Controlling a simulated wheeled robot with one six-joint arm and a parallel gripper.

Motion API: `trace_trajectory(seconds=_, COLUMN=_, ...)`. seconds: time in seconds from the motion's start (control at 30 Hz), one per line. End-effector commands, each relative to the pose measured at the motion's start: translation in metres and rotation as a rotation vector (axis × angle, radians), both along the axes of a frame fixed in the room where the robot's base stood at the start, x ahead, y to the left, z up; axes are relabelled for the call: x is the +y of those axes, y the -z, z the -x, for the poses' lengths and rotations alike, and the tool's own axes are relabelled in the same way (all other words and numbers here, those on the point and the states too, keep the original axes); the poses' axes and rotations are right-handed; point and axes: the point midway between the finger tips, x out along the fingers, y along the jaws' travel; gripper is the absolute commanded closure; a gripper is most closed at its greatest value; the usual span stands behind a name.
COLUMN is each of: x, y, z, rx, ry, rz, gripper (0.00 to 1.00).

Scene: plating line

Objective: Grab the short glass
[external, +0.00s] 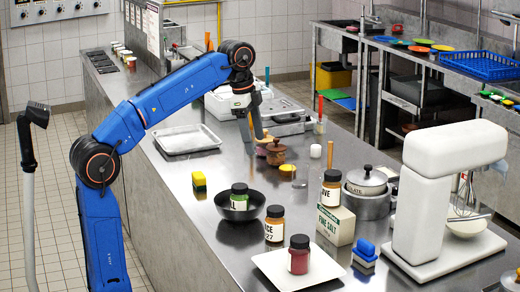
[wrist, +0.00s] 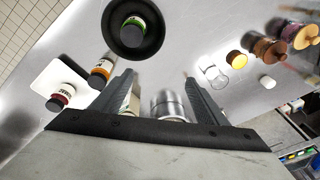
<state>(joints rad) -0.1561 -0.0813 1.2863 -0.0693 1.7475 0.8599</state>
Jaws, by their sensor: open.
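The short glass (wrist: 215,73) is clear and stands on the steel counter in the wrist view, just right of my right finger's tip and beside a yellow-topped item (wrist: 236,59). In the external view a faint clear shape that looks like the glass (external: 300,181) stands near the same yellow-topped item (external: 287,170). My gripper (external: 256,138) hangs above the counter near the brown wooden mills. In the wrist view my gripper (wrist: 160,75) is open, with nothing held between its fingers.
Brown mills (external: 276,152), a white cylinder (external: 315,151), a black bowl (external: 241,206) with a jar inside, a spice jar (external: 331,189), a salt box (external: 335,222) and a lidded pot (external: 367,187) crowd the counter. A white mixer (external: 440,190) stands at right. Counter left of the sponge (external: 199,182) is clear.

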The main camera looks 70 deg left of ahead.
Motion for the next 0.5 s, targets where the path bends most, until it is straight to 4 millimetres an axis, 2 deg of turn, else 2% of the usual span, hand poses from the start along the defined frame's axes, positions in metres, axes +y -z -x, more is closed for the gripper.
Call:
trace_trajectory(seconds=0.03, x=0.007, y=0.002, z=-0.017, rx=0.011, ry=0.032, rz=-0.003, gripper=0.33)
trace_trajectory(seconds=0.1, x=0.015, y=0.004, z=-0.037, rx=0.024, ry=0.086, rz=-0.007, gripper=0.33)
trace_trajectory(seconds=0.27, x=0.036, y=0.013, z=-0.082, rx=0.052, ry=0.212, rz=-0.013, gripper=0.33)
trace_trajectory(seconds=0.5, x=0.07, y=0.035, z=-0.145, rx=0.086, ry=0.401, rz=-0.012, gripper=0.33)
